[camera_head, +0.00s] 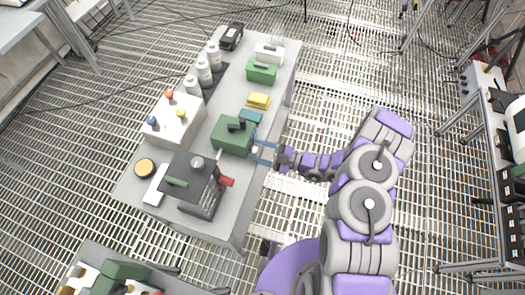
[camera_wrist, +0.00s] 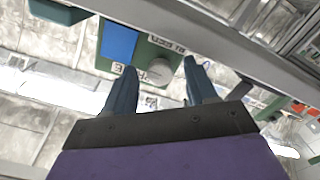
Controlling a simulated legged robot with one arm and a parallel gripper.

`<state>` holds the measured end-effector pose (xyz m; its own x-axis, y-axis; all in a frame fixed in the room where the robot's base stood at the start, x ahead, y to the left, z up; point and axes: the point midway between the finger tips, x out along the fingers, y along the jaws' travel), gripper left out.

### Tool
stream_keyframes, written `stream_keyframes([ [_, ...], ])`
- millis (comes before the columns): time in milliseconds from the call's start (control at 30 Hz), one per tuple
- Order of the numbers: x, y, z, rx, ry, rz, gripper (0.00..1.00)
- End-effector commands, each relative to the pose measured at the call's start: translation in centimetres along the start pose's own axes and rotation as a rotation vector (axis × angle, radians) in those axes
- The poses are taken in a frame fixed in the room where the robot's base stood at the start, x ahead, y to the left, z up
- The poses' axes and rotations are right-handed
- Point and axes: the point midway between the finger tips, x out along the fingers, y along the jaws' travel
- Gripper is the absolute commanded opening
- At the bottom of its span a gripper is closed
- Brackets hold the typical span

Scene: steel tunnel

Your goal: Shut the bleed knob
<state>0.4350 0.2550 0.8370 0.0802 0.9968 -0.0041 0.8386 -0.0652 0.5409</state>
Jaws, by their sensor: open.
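The bleed knob is a round grey knob (camera_wrist: 159,71) on the side of a green box (camera_wrist: 178,52). A label beside it seems to read "BLEED", upside down in the wrist view. In the head view the green box (camera_head: 231,136) stands at the right edge of the long grey table. My gripper (camera_wrist: 160,68) is open, with its two blue-grey fingers apart and the knob showing in the gap between their tips. I cannot tell whether either finger touches it. In the head view my gripper (camera_head: 262,152) reaches the box from the right.
The grey table (camera_head: 228,217) also bears a dark device with a red part (camera_head: 226,181), a white box with knobs (camera_head: 175,124), bottles (camera_head: 204,72), a yellow block (camera_head: 259,100) and another green box (camera_head: 262,73). Grated floor (camera_head: 310,110) lies open right of the table.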

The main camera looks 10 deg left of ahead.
Motion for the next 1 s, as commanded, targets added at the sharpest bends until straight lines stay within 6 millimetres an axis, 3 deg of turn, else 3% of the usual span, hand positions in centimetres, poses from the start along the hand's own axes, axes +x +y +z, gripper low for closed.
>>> stream_keyframes([
  [300, -0.1, 0.1, -0.1, -0.001, 0.002, 0.001, 0.57],
  [467, -1.4, 0.2, -0.1, -0.002, 0.001, 0.003, 0.57],
  [1000, -12.5, 0.2, 0.0, -0.001, -0.003, 0.004, 0.57],
])
